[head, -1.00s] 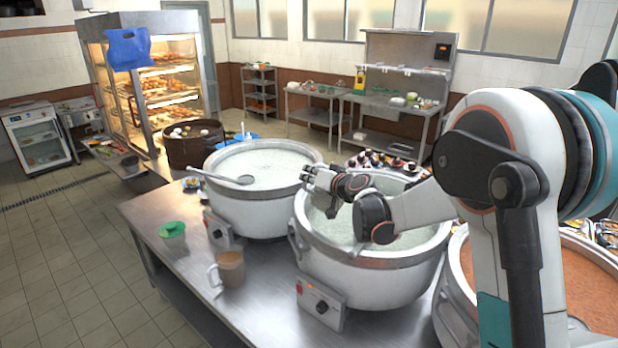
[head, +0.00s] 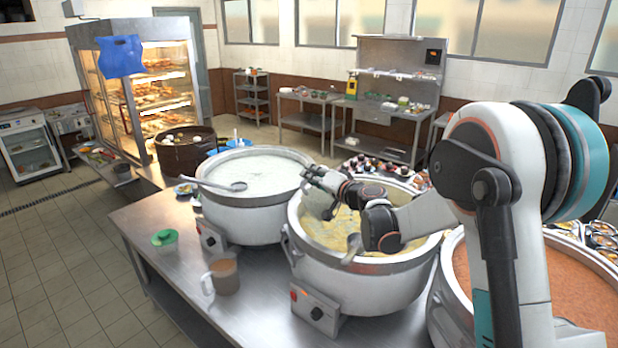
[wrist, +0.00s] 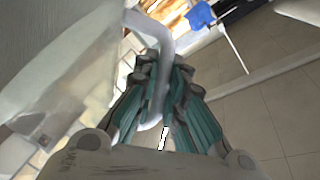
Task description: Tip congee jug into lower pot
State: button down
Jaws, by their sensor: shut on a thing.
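In the wrist view my gripper (wrist: 165,85) is shut on the pale curved handle of a jug (wrist: 75,90). The jug's whitish, see-through body fills the left of that view; its mouth and contents cannot be made out. I cannot tell which is the lower pot.
A pot of orange-brown food (head: 565,290) stands at the right. A dark round steamer (head: 185,150) is behind the left pot.

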jog(key=shift+w+d+m+t+y+b, duration=0.15)
jog(key=shift+d+m+t+b, duration=0.1)
jog(key=shift+d+m+b, duration=0.45)
jog(key=shift+w+d+m+t+y+b, duration=0.15)
jog(key=shift+d+m+t+b, duration=0.1)
jog(key=shift+d+m+b, duration=0.4)
jog(key=shift+w+d+f+m+t+b, duration=0.15)
jog(key=shift+d+f+m+t+b, duration=0.2)
jog(key=shift+d+m+b, duration=0.6)
jog(key=shift+w+d+f+m+t+b, duration=0.15)
jog(key=shift+d+f+m+t+b, duration=0.25)
jog(key=shift+d+m+b, duration=0.55)
jog(key=shift+w+d+f+m+t+b, duration=0.2)
jog(key=shift+d+m+t+b, duration=0.25)
jog(key=shift+d+m+b, duration=0.5)
jog(key=shift+w+d+r+m+t+b, duration=0.1)
jog(key=shift+d+r+m+t+b, duration=0.15)
jog(key=shift+d+m, duration=0.35)
jog(key=shift+d+r+m+t+b, duration=0.15)
jog(key=shift+d+m+b, duration=0.15)
jog(key=shift+d, duration=0.55)
